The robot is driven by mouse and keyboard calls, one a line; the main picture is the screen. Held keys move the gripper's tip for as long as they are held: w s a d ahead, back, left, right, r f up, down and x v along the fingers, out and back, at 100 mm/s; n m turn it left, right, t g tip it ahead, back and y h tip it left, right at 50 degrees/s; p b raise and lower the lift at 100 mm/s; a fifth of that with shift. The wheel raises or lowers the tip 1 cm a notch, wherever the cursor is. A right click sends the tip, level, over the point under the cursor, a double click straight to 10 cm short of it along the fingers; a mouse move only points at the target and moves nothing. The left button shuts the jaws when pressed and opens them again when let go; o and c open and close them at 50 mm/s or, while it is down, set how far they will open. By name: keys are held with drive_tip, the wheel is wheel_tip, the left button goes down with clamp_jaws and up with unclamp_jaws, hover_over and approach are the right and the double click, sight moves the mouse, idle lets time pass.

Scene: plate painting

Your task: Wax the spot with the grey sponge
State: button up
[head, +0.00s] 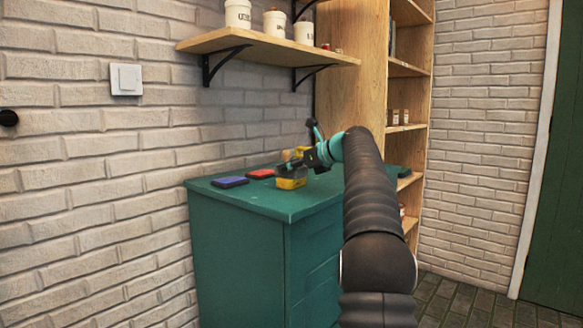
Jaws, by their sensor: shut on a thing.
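My gripper (297,166) is at the far end of my arm, low over the green cabinet top. It is shut on a small block, grey above and yellow below, which I take to be the grey sponge (290,175). The block is at or just above the cabinet top; I cannot tell whether it touches. The fingertips are small and partly merge with the block. I cannot make out the spot clearly in this view.
A blue pad (230,182) and a red pad (261,173) lie on the green cabinet (235,240) left of my gripper. Small yellow and orange things stand behind it. A wall shelf (270,48) with white jars hangs above, and a tall wooden shelf unit (350,95) stands behind.

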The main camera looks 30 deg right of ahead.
wheel_tip(320, 180, up, 5)
drive_tip(key=p, duration=0.5)
drive_tip(key=shift+f, duration=0.1)
drive_tip(key=shift+r, duration=1.05)
